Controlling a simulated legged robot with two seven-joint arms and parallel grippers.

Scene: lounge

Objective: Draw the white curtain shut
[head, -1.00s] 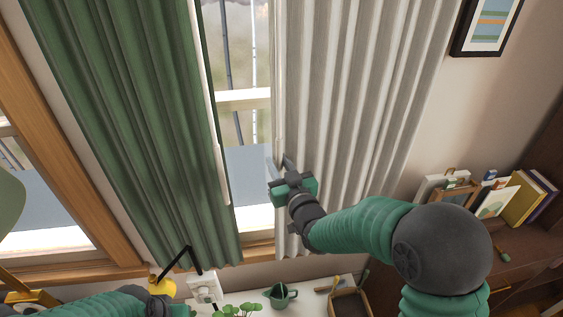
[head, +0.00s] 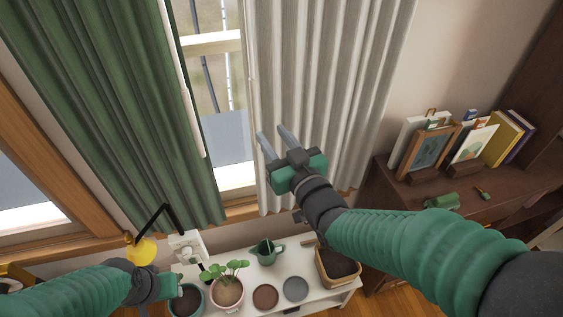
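The white curtain (head: 335,70) hangs in folds over the right side of the window, its left edge free. A strip of bare window glass (head: 232,150) shows between it and the green curtain (head: 105,110). My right gripper (head: 275,136) is open, its two grey fingers apart and pointing up and away near the curtain's left edge.
A white bench (head: 320,297) below the window bears plant pots, a green watering can (head: 265,251) and a wooden box (head: 337,266). A yellow lamp (head: 142,250) stands left of it. A dark cabinet (head: 400,200) with frames and books (head: 503,139) is at the right.

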